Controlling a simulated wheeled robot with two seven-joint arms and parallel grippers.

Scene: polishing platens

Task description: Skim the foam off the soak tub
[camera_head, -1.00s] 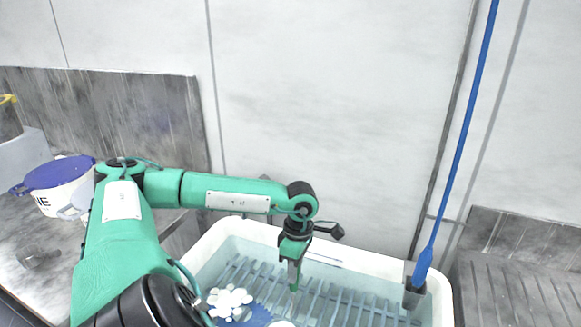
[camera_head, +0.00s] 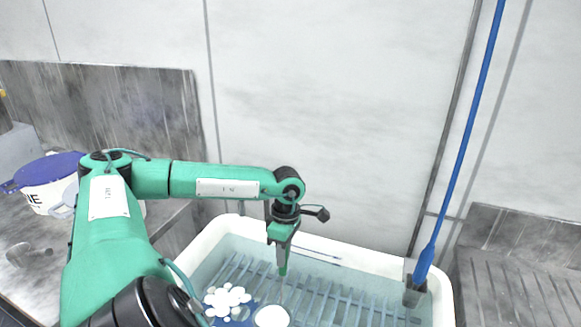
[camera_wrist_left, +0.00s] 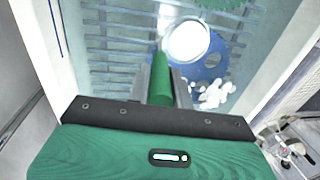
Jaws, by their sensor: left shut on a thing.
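The soak tub (camera_head: 390,262) is a white-rimmed basin of clear water with a slatted rack inside. White foam (camera_head: 227,300) lies in a cluster near its front left; it also shows in the wrist view (camera_wrist_left: 214,94). My left gripper (camera_head: 281,258) is over the tub, shut on a green handle (camera_wrist_left: 160,80). A round white disc (camera_wrist_left: 187,41) shows just beyond the handle, beside the foam, and in the head view (camera_head: 272,317). It looks like the skimmer's head, but the join is unclear. My right gripper is out of view.
A blue toothed disc (camera_wrist_left: 207,68) lies under the water near the foam. A blue-handled tool (camera_head: 456,160) stands in a holder (camera_head: 414,292) at the tub's right. A white pot with a blue lid (camera_head: 52,170) stands on the left counter.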

